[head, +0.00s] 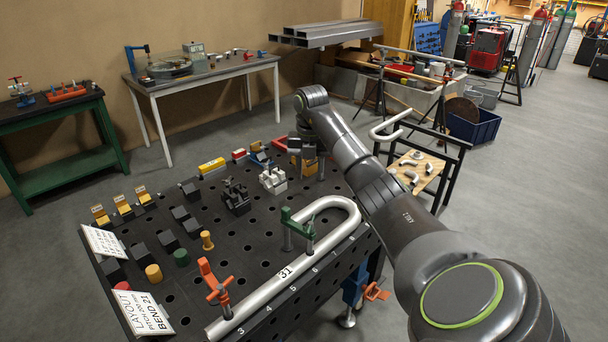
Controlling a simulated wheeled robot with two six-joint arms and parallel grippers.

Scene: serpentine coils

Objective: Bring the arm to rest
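My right arm comes in from the lower right and reaches up across the table's right side. My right gripper (308,158) seems to be at its far end, low over the back right of the black perforated table (225,262). It is small and dark among blocks there, so I cannot tell its opening or whether it touches anything. A silver U-bent tube (268,291) marked 31 lies along the table's front right edge. A green clamp (297,229) and an orange clamp (215,284) stand at the tube. My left gripper is not in view.
Black and yellow blocks, pegs and two white cards (144,312) cover the table's left side. A white-legged bench (205,72) and a green bench (62,112) stand behind. A black-framed stand with a wooden board (420,172) holds pipe pieces at right. Open floor lies right.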

